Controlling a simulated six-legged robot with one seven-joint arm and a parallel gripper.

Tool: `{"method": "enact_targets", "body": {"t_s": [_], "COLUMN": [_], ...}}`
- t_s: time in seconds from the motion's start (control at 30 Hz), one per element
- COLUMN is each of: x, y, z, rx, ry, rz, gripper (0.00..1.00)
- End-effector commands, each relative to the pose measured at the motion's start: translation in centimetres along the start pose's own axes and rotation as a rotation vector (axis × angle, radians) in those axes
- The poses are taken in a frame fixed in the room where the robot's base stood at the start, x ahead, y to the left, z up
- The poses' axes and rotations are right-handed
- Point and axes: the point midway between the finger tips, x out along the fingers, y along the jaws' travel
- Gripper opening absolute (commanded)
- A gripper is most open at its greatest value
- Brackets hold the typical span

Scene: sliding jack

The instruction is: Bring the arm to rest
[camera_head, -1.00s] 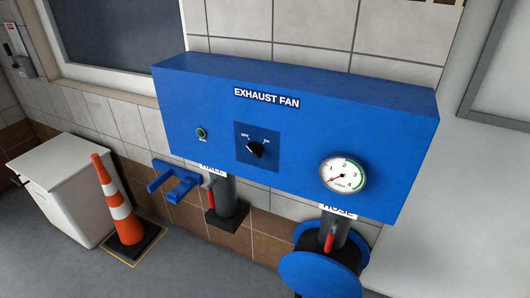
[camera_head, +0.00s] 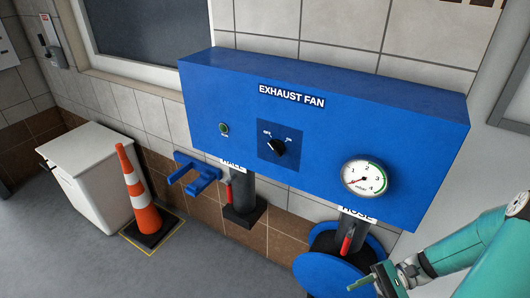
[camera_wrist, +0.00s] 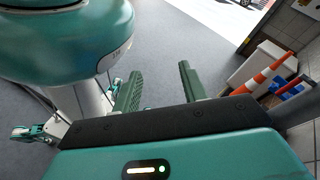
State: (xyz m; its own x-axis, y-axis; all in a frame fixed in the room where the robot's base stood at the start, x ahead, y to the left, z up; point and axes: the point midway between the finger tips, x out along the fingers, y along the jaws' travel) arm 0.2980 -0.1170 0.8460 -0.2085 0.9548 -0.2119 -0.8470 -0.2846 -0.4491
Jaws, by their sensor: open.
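My teal arm enters the head view at the lower right, and my gripper (camera_head: 368,284) is low there, in front of the blue hose reel disc (camera_head: 322,276) in the picture. In the wrist view my gripper (camera_wrist: 160,88) shows two green fingers spread apart with only grey floor between them. It is open and empty. Whether the gripper touches the reel cannot be told from the head view.
A blue exhaust fan box (camera_head: 325,130) hangs on the tiled wall, with a dark knob (camera_head: 279,147) and a gauge (camera_head: 365,178). Below it are a blue bracket (camera_head: 197,176) and red-handled pipes. An orange cone (camera_head: 138,193) and white cabinet (camera_head: 90,175) stand left. Floor at lower left is clear.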

Motion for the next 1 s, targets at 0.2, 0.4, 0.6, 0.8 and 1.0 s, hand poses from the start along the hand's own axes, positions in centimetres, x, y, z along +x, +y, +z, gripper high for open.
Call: {"method": "enact_targets", "body": {"t_s": [0.2, 0.4, 0.6, 0.8, 1.0], "x": [0.4, 0.8, 1.4, 2.2, 3.2], "y": [-2.6, -4.8, -7.2, -9.4, -11.5], "z": [2.9, 5.7, 8.8, 12.2, 15.9], "rx": [-0.050, -0.129, -0.245, -0.393, -0.570], "ry": [0.188, 0.364, 0.545, 0.728, 0.910], "rz": [0.274, 0.487, 0.666, 0.808, 0.903], "gripper": [0.43, 0.43, 0.43, 0.43, 0.43]}}
